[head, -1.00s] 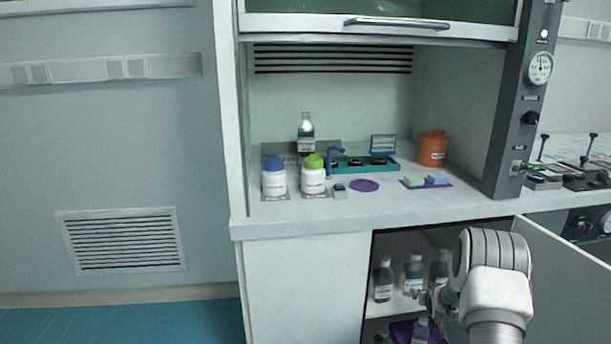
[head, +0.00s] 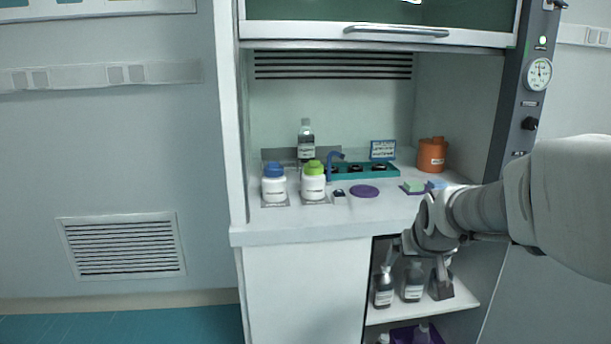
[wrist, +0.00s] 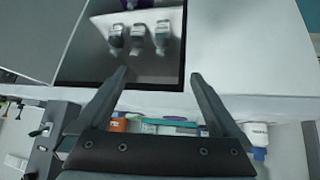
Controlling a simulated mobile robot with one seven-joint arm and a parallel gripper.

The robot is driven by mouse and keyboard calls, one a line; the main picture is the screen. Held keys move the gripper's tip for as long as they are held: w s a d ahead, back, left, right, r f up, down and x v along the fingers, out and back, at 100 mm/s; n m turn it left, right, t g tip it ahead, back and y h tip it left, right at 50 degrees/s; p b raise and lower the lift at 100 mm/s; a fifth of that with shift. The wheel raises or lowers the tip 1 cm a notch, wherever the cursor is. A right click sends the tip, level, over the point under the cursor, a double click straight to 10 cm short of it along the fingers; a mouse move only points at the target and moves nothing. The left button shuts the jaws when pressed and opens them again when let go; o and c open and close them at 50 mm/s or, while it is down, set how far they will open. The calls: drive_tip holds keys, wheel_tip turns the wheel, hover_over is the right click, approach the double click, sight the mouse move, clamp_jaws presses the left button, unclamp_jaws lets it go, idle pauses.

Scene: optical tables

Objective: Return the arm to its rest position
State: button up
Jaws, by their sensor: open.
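My arm reaches in from the right in the head view, with its wrist in front of the bench's front edge. My gripper (wrist: 158,76) is open in the wrist view, with nothing between its two fingers. In the head view it hangs in front of the open lower cabinet and partly overlaps the bottles there. The wrist view is turned over, with the cabinet above and the bench top below.
Dark labelled bottles (head: 383,290) stand on the cabinet shelf (head: 455,301). The bench top holds a blue-capped jar (head: 274,187), a green-capped jar (head: 313,186), a purple disc (head: 364,191) and an orange container (head: 431,155). The left wall side is clear.

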drive_tip(key=s+a+r+n+g+y, duration=0.1)
drive_tip(key=s+a, duration=0.3)
drive_tip(key=s, duration=0.9)
drive_tip(key=s+a+r+g, duration=0.1)
drive_tip(key=s+a, duration=0.2)
drive_tip(key=s, duration=0.9)
wheel_tip(320, 180, up, 28)
drive_tip(key=p, duration=2.8)
